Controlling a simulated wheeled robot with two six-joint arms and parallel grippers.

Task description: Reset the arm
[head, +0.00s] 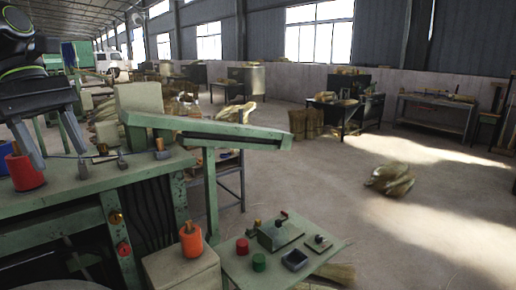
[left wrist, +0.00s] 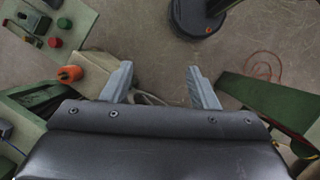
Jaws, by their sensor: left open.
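My left gripper (head: 60,157) hangs at the left of the head view over the near corner of the green machine bench (head: 105,178). Its two grey fingers point down and stand apart. In the left wrist view, the fingers (left wrist: 158,70) are spread with nothing between them. The floor and part of a pale object show beyond them. A red spool (head: 24,172) stands on the bench close to the left finger in the head view. My right gripper shows in neither view.
An orange spool (head: 191,241) stands on a pale box beside the bench; it also shows in the left wrist view (left wrist: 70,73). A green side table (head: 315,262) carries red and green pieces. A long green arm (head: 240,135) juts right. Open floor lies right, with a bundle (head: 390,180).

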